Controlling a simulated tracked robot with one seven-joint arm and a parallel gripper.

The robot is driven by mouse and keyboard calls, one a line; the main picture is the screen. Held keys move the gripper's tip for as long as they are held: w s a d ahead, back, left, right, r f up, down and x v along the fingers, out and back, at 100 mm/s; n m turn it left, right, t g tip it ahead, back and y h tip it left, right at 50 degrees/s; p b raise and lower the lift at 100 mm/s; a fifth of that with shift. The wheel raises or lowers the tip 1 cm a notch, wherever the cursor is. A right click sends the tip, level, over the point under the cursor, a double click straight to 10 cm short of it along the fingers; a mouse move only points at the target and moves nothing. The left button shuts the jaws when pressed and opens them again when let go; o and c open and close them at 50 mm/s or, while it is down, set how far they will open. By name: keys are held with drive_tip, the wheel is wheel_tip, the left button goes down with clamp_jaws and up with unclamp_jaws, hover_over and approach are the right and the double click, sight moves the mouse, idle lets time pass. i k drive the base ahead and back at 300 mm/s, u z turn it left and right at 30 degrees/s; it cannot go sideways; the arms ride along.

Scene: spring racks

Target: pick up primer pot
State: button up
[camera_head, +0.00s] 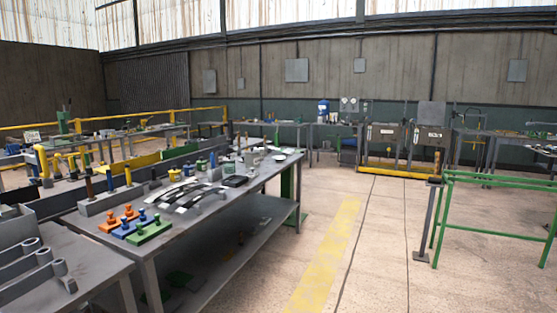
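A grey workbench (232,208) stands at centre left with many small items on its top. No pot here carries a label that I can read, so I cannot tell which thing is the primer pot. A small yellow pot-like item (175,175) stands near the far side of the bench top. My gripper is not in view.
Orange (119,219), blue (135,226) and green (150,232) pieces sit on the bench's near end. A dark tray (234,181) lies farther along. A green frame (490,177) stands at right. Open floor with a yellow stripe (325,255) lies between.

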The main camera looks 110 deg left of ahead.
sight(218, 154)
drive_tip(key=u, duration=1.05)
drive_tip(key=i, duration=0.15)
drive_tip(key=u, duration=2.85)
drive_tip(key=k, duration=0.95)
drive_tip(key=u, duration=0.15)
drive_tip(key=i, duration=0.95)
drive_tip(key=z, duration=0.05)
